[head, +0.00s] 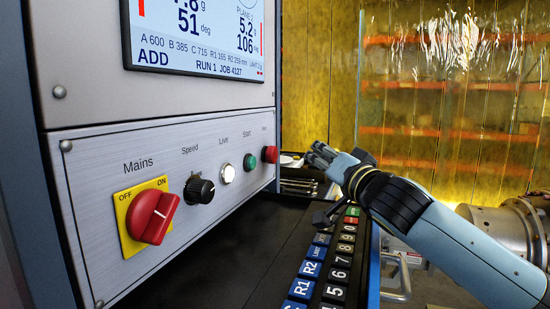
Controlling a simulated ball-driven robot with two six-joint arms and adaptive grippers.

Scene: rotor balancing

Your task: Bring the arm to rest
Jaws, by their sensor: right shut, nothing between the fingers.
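My right arm comes in from the lower right, and its gripper (318,155) is shut and empty. It hovers above the far end of the keypad (335,268), close to the panel's right edge. The control panel (100,225) carries a red Mains switch (152,217) on a yellow plate, a black Speed knob (200,189), a lit Live lamp (228,173), a green Start button (250,161) and a red button (270,154) at the right end. The gripper appears apart from that red button. My left gripper is not in view.
A screen (195,35) above the panel reads ADD, RUN 1 and JOB 4127. A metal cylindrical machine part (495,228) stands at the right. Orange-beamed shelving (440,85) shows behind a yellowish clear curtain.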

